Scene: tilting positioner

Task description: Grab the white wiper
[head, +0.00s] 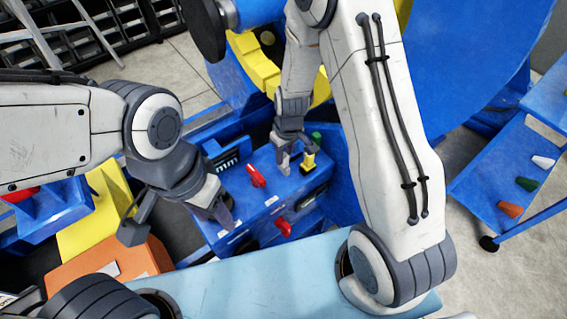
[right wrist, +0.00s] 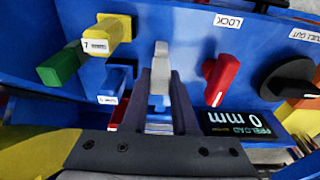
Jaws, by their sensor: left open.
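A small white piece (head: 543,161) that looks like the white wiper lies on the blue shelf at the right, apart from both grippers. My left gripper (head: 222,213) is open and empty, above the left side of the blue control box.
The blue control box (head: 272,208) carries red levers (head: 256,176) and a display (right wrist: 238,122). On the blue shelf (head: 487,180), a green piece (head: 526,184) and an orange piece (head: 509,209) lie near the white one. A light blue surface (head: 262,280) is in front.

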